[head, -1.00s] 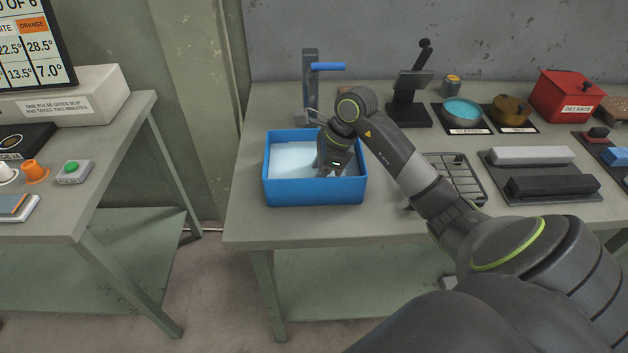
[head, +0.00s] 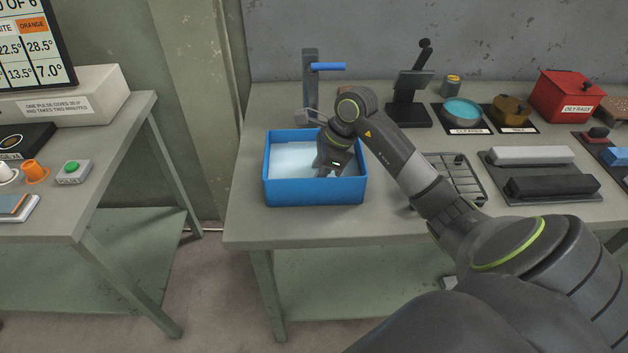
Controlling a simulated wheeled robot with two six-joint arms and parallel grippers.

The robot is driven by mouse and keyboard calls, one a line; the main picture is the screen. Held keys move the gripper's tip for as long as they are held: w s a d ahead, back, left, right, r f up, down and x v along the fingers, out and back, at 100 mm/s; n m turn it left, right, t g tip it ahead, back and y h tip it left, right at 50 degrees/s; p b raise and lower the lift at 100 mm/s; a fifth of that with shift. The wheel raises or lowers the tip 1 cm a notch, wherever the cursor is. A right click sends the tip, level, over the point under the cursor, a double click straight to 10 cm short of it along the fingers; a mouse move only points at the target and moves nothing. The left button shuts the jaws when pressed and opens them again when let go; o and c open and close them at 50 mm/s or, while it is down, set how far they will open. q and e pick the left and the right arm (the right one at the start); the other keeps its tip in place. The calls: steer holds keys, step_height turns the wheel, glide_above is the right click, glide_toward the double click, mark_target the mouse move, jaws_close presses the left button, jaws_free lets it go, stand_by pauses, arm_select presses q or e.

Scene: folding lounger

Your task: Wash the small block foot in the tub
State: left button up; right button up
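The blue tub (head: 315,191) stands on the right-hand bench near its left end, with pale water (head: 292,158) in it. My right arm reaches in from the right, and my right gripper (head: 331,172) points down into the tub at its right half. Its fingertips are low in the tub, and I cannot see whether they are open or shut. The small block foot is not visible; whether it is between the fingers or in the water cannot be told. My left gripper is not in view.
A tap with a blue lever (head: 327,66) stands behind the tub. To the right are a wire rack (head: 455,178), a black stand (head: 408,105), a cleaner bowl (head: 462,111), stone blocks (head: 532,155) and a red oily-rags bin (head: 572,96). The bench left of the tub is bare.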

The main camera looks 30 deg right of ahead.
stand_by(0.4)
step_height(320, 180, up, 10)
steer(key=p, duration=0.4)
stand_by(0.6)
stand_by(0.8)
step_height(320, 180, up, 5)
steer(key=p, duration=0.2)
steer(key=shift+p, duration=0.3)
